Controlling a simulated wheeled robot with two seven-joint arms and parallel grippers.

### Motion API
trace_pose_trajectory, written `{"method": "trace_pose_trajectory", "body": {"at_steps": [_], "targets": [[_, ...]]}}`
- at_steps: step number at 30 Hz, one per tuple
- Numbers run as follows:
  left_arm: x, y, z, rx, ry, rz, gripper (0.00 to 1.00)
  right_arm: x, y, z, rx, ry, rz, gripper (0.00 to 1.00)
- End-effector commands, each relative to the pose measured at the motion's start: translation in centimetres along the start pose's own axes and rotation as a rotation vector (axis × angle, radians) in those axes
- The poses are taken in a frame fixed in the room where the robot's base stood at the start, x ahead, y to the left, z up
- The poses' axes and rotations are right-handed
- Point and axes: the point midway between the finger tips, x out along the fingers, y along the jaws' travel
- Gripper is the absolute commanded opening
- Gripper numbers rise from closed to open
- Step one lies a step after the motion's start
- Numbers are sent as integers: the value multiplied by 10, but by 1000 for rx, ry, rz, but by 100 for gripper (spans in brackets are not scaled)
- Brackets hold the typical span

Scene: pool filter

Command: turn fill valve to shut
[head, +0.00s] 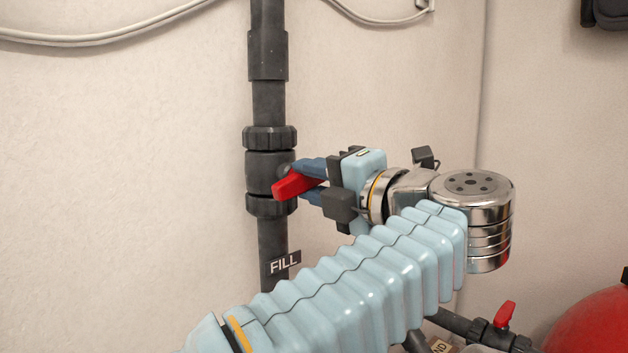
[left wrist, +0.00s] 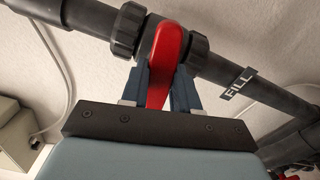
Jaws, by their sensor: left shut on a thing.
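The fill valve (head: 262,172) sits in a dark vertical pipe, with a FILL label (head: 283,263) on the pipe below it. Its red handle (head: 297,184) sticks out to the right, across the pipe and tilted a little. My left gripper (head: 312,181) is shut on the red handle, with one blue finger above it and one below. In the left wrist view the red handle (left wrist: 164,62) lies between the two blue fingers of my left gripper (left wrist: 160,88). My right gripper is not in view.
Another red-handled valve (head: 505,314) is on a pipe at the lower right, beside a round red vessel (head: 592,322). A pale cable (head: 110,38) runs along the wall at the upper left.

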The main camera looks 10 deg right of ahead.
Motion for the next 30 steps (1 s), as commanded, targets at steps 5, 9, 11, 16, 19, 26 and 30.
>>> {"method": "trace_pose_trajectory", "body": {"at_steps": [5,9,11,16,19,26,30], "targets": [[0,-1,0,113,0,-1,0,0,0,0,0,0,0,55],[0,-1,0,176,0,-2,0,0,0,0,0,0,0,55],[0,-1,0,196,0,-2,0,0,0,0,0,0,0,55],[0,-1,0,230,1,-2,0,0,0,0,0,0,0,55],[0,-1,0,239,1,-1,0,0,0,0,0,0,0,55],[0,-1,0,243,1,-1,0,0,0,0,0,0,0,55],[0,-1,0,242,1,-1,31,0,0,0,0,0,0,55]]}}
